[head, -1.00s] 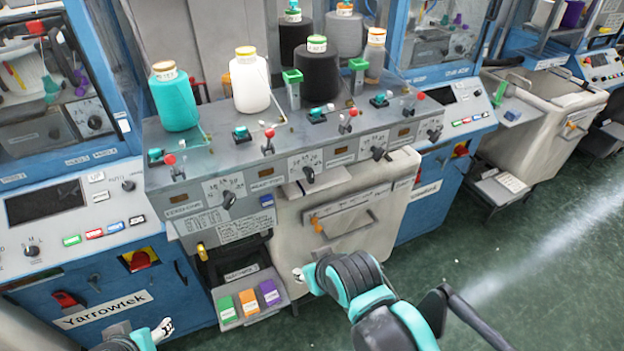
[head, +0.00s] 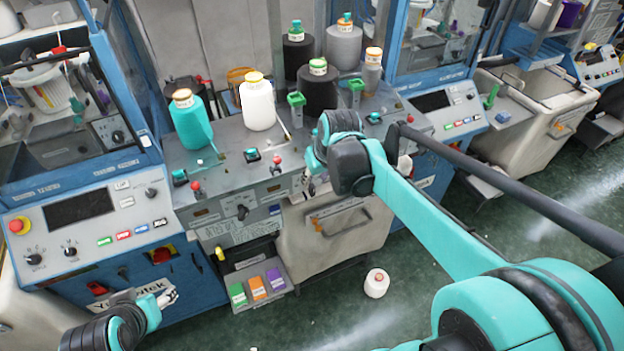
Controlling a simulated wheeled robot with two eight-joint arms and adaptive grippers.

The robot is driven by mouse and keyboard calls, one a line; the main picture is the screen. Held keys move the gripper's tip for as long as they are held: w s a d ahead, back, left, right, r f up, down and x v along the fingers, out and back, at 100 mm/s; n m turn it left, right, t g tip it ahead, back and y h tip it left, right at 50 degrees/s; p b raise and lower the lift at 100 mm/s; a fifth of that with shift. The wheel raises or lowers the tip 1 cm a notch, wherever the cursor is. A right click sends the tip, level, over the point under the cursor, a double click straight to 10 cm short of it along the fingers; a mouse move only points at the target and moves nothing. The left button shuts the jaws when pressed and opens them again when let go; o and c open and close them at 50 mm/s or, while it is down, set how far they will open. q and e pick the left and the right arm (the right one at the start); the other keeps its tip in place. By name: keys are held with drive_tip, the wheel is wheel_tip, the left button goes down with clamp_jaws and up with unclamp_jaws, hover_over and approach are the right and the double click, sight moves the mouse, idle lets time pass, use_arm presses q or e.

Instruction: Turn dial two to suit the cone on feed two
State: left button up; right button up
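A grey feed panel carries a row of cones and dials. The teal cone (head: 191,122) stands first from the left. The white cone with a yellow top (head: 257,104) stands second. A black cone (head: 318,88) and a slim grey cone (head: 371,76) follow. The first dial (head: 242,211) shows clearly on the front. My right gripper (head: 311,186) is at the panel front, around where the second dial sits; the dial is hardly visible, and contact cannot be told. My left gripper (head: 168,297) is low at the left, clear of the panel; its finger opening is unclear.
A white cone (head: 376,283) stands on the green floor. A tray with green, orange and purple tags (head: 257,288) sits below the panel. Levers such as the red-topped one (head: 196,188) stand along the panel. A cream bin (head: 335,238) is beneath it. Blue machines flank both sides.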

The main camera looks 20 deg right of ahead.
sight(312, 186)
drive_tip(key=b+x, duration=0.1)
drive_tip(key=x, duration=0.6)
clamp_jaws()
